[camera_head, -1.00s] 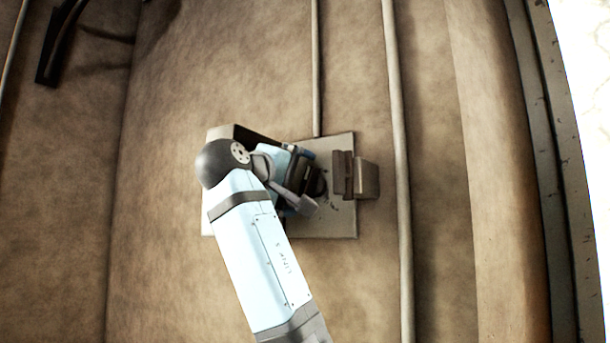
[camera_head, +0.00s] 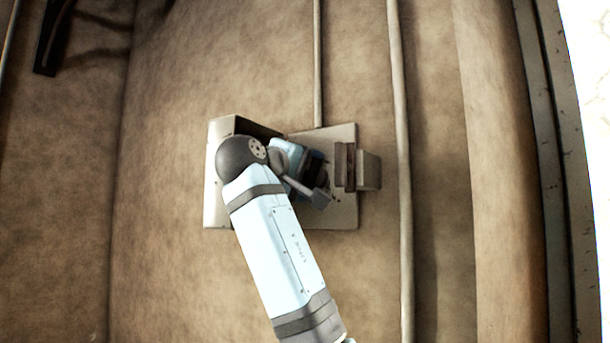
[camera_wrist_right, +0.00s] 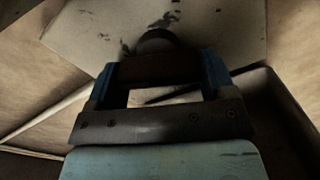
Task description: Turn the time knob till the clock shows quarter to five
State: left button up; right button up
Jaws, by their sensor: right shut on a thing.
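My right gripper (camera_head: 314,174) is at a pale mounting plate (camera_head: 342,215) on the brown wall, shut on a small dark part that my wrist and fingers mostly cover in the head view. In the right wrist view, the dark rounded time knob (camera_wrist_right: 156,41) shows just beyond the gripper (camera_wrist_right: 158,68), against the speckled plate (camera_wrist_right: 90,28). The knob's pointer or marks cannot be made out. No clock face or hands can be read in either view. My left gripper is not in view.
A pale open-sided box (camera_head: 216,190) stands on the wall behind my wrist. A small brown block (camera_head: 367,171) juts from the plate's right side, close to my gripper. A vertical pipe (camera_head: 398,120) runs right of the plate. The wall below is clear.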

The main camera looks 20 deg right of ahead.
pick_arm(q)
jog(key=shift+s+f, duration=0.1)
pick_arm(e)
jog(key=shift+f+m, duration=0.1)
jog(key=shift+m, duration=0.2)
jog(key=shift+m+b, duration=0.45)
jog(key=shift+m, duration=0.05)
jog(key=shift+m+b, duration=0.4)
jog(key=shift+m, duration=0.8)
jog(key=shift+s+m, duration=0.1)
jog(key=shift+m, duration=0.9)
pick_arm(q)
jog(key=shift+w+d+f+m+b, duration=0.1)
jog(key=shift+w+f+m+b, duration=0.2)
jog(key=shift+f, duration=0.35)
pick_arm(e)
jog(key=shift+d+m, duration=0.1)
jog(key=shift+m, duration=0.7)
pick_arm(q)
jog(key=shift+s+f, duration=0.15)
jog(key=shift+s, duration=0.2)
